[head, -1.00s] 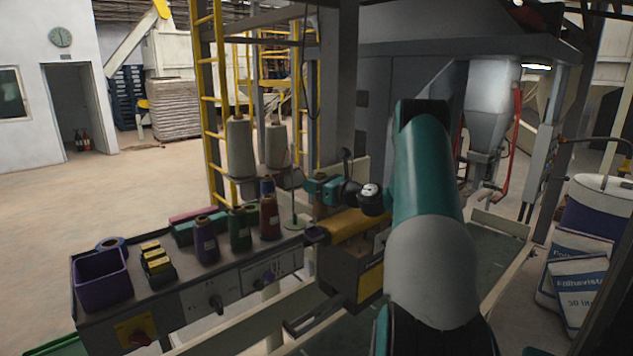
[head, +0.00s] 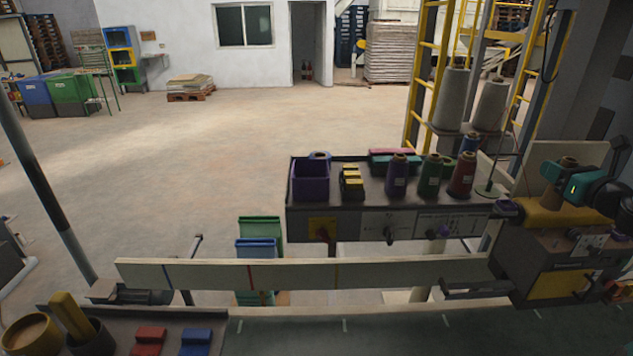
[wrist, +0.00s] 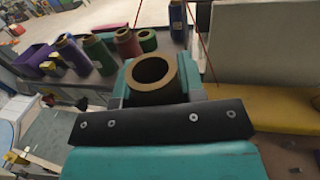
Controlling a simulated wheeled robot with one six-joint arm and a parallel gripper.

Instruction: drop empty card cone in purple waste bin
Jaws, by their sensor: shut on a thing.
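The empty card cone (wrist: 152,75), a brown tube with an open hollow top, stands upright between the jaws of my gripper (wrist: 155,92) in the wrist view. The teal gripper is shut on it. The purple waste bin (head: 310,180) stands at the left end of the grey control shelf, well left of my gripper. It also shows at the left of the wrist view (wrist: 33,58).
Between gripper and bin, the shelf holds a yellow-topped block rack (head: 351,182) and purple (head: 396,176), green (head: 431,177) and red (head: 461,175) thread cones. Two tall grey cones (head: 452,97) stand behind. A thin upright rod (head: 518,150) rises near the gripper.

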